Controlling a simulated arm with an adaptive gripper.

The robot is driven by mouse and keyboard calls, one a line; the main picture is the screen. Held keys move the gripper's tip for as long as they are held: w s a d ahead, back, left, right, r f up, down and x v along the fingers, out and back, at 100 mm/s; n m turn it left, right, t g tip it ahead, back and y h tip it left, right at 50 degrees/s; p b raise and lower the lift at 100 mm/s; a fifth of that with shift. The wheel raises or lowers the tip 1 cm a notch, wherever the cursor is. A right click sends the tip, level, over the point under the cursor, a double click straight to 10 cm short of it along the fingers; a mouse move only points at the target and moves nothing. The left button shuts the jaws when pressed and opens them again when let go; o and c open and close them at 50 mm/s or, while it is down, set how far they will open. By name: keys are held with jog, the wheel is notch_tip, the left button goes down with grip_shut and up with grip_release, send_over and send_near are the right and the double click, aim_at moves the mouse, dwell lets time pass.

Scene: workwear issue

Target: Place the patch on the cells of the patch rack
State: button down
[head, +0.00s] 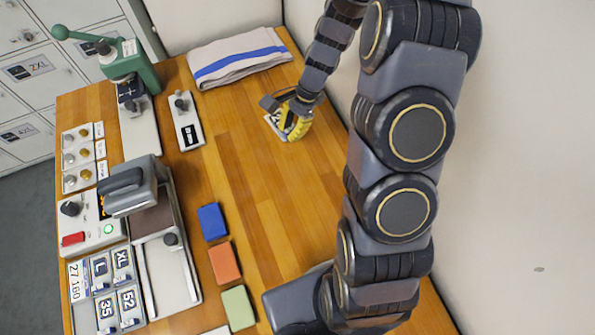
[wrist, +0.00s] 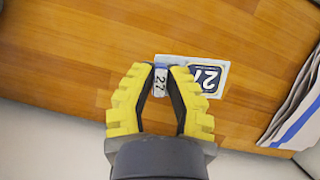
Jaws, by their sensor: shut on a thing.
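The patch is a white plate with a navy square marked 27; it shows in the wrist view (wrist: 208,77) and, partly hidden, in the head view (head: 273,125). My gripper (head: 287,124) is at the back right of the wooden table. In the wrist view its yellow fingers (wrist: 160,82) are shut on the patch's small upright tab marked 27. The plate sticks out to the right of the fingers, at or just above the table; I cannot tell which. The patch rack (head: 75,284) is at the table's front left, far from my gripper. Patches marked L, XL, 35 and 52 stand in its cells.
A grey heat press (head: 130,185) stands behind the rack, with a green lever press (head: 140,68) at the back left. Blue (head: 212,222), orange (head: 225,263) and green (head: 238,308) squares lie mid-table. A folded towel (head: 238,58) lies at the back. The table's centre is clear.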

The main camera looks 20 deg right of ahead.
aim_at(290, 166)
jog(key=shift+s+a+f+m+t, duration=0.15)
jog(key=shift+s+f+m+t, duration=0.25)
jog(key=shift+s+f+m, duration=0.7)
notch_tip(290, 166, down, 8)
jog(key=shift+r, duration=0.1)
jog(key=shift+w, duration=0.1)
jog(key=c, duration=1.2)
grip_release()
jog(key=shift+o, duration=0.2)
